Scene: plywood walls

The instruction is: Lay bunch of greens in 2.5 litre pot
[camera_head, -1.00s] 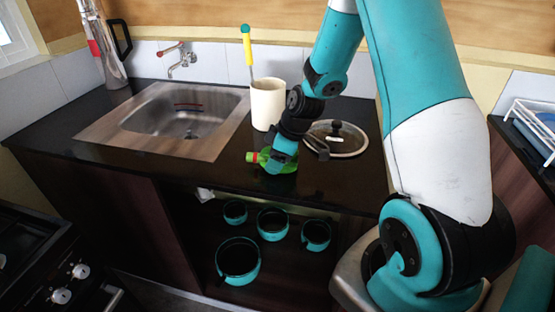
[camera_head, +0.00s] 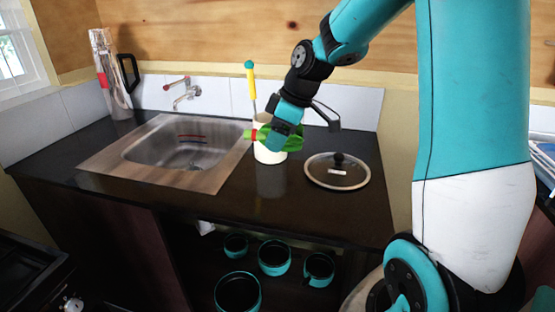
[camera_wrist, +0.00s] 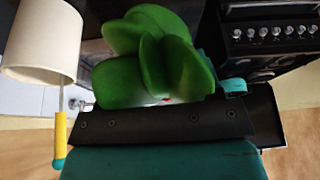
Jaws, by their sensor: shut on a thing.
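My gripper (camera_head: 281,128) is shut on the bunch of greens (camera_head: 293,142), a bright green leafy bundle with a red band. It holds them above the counter, in front of the cream container. In the wrist view the leaves (camera_wrist: 150,60) spread out beyond the dark gripper edge (camera_wrist: 160,122). Several teal pots with dark insides stand in the open space under the counter: a large front pot (camera_head: 238,291), a middle pot (camera_head: 274,257), a right pot (camera_head: 319,268) and a small back pot (camera_head: 235,246). I cannot tell which is the 2.5 litre one.
The cream container (camera_head: 270,176) holds a yellow-handled utensil (camera_head: 252,85). A glass lid (camera_head: 337,172) lies on the dark counter (camera_head: 240,205) to the right. A steel sink (camera_head: 180,150) is at left. The counter edge overhangs the pots. A stove (camera_wrist: 270,35) shows in the wrist view.

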